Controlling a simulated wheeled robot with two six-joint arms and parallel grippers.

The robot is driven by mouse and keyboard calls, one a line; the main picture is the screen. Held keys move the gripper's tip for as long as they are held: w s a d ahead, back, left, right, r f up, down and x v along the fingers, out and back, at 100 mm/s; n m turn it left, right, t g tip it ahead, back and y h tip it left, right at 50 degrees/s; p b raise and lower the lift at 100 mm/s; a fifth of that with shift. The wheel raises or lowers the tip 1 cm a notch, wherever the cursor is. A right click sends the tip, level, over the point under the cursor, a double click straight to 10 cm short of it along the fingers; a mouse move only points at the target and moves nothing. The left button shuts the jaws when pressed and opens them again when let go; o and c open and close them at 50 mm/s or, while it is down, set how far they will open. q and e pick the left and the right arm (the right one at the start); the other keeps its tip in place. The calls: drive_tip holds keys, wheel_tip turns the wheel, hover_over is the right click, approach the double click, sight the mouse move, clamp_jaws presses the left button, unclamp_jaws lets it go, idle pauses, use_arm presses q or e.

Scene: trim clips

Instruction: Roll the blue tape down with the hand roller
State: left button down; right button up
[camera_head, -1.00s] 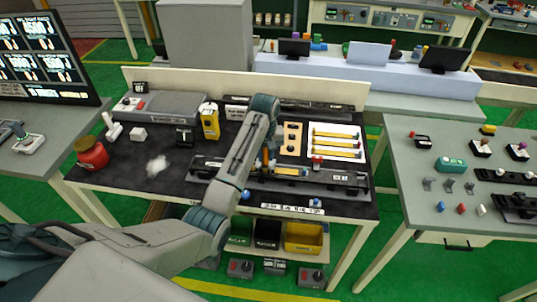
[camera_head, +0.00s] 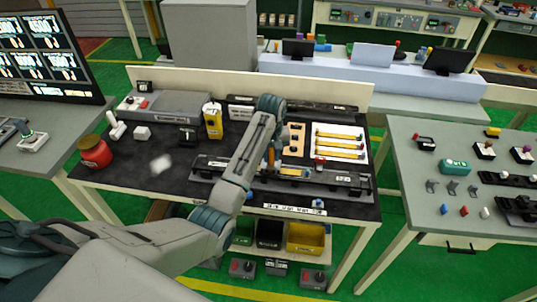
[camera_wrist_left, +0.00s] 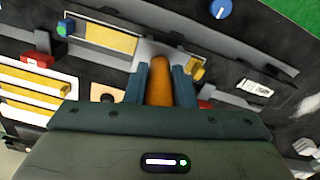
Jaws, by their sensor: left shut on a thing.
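My left gripper (camera_head: 268,163) is over the long black trim part (camera_head: 345,179) on the dark workbench. It is shut on an orange handle (camera_wrist_left: 160,82), which appears to be the hand roller's; its lower end is hard to make out. The handle also shows as a small orange patch in the head view (camera_head: 271,157). The trim part has a yellow strip (camera_head: 291,171), also seen in the left wrist view (camera_wrist_left: 105,38). A small blue-green piece (camera_wrist_left: 66,27) sits at that strip's end; I cannot tell whether it is the blue tape. My right gripper is out of view.
A white sheet with yellow strips (camera_head: 340,156) and a tan holed block (camera_head: 294,139) lie behind the trim part. The front left of the bench is clear.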

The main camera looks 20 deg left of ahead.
use_arm(q)
drive_tip(key=shift+w+d+f, duration=0.1)
drive_tip(key=shift+w+d, duration=0.25)
drive_tip(key=shift+d, duration=0.9)
drive_tip(key=shift+w+d+f, duration=0.1)
drive_tip(key=shift+w+d, duration=0.3)
drive_tip(key=shift+d, duration=0.85)
drive_tip(key=shift+w+d, duration=0.35)
drive_tip(key=shift+d, duration=0.9)
drive_tip(key=shift+a, duration=0.1)
